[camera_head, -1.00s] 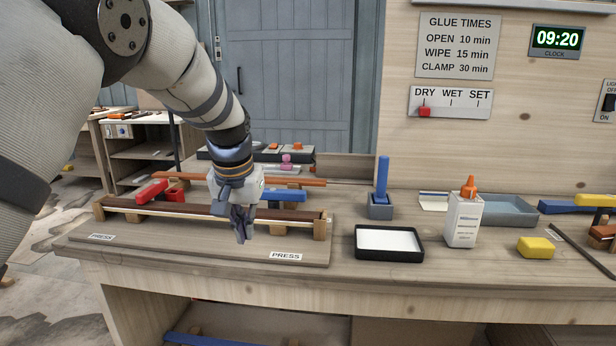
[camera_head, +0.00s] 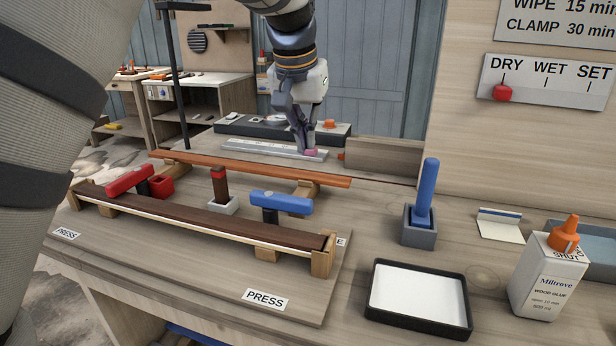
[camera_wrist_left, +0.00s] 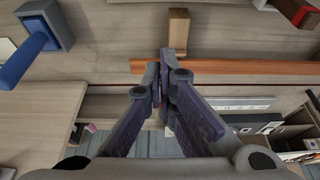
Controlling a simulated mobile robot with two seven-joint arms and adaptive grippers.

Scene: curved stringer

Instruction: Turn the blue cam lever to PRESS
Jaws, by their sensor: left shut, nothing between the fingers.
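The blue cam lever (camera_head: 280,203) lies across the right part of the clamping jig, its bar roughly along the dark curved strip (camera_head: 205,215). A PRESS label (camera_head: 265,300) is on the baseboard in front of it. Another label (camera_head: 341,241) behind the jig's right end is mostly hidden. The lever is not clear there. My right gripper is not in view.
A red lever (camera_head: 130,180) sits at the jig's left, near a second PRESS label (camera_head: 66,234). A blue handle stands in a grey block (camera_head: 419,232). A black-rimmed tray (camera_head: 418,325) and glue bottle (camera_head: 548,280) occupy the right. The bench between jig and block is clear.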

